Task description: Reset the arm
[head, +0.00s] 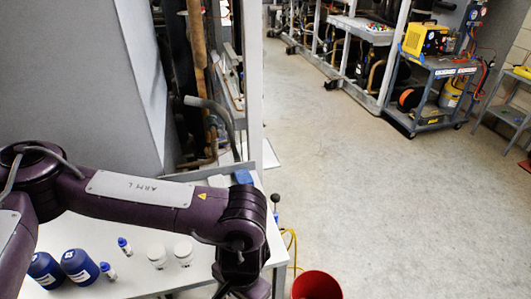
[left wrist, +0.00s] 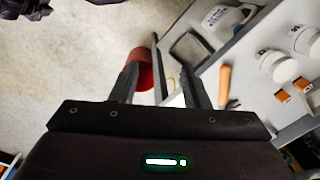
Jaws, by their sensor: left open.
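My left arm (head: 150,190), dark purple with a light plate marked "ARM L", comes in from the left over the white table in the head view. Its gripper is at or below the bottom edge there, too hidden to read. In the left wrist view my left gripper (left wrist: 158,90) has its two dark fingers apart with nothing between them. It points past the table's edge, with floor and a red bucket (left wrist: 143,68) beyond the fingers. The bucket also shows in the head view (head: 316,286). My right gripper is in neither view.
The white table (head: 130,285) holds blue bottles (head: 80,266) and white jars (head: 157,255). A wooden handle (left wrist: 225,86) and a white jug (left wrist: 222,22) lie near the left gripper. A grey cart (head: 432,66) stands at the back right. The middle floor is clear.

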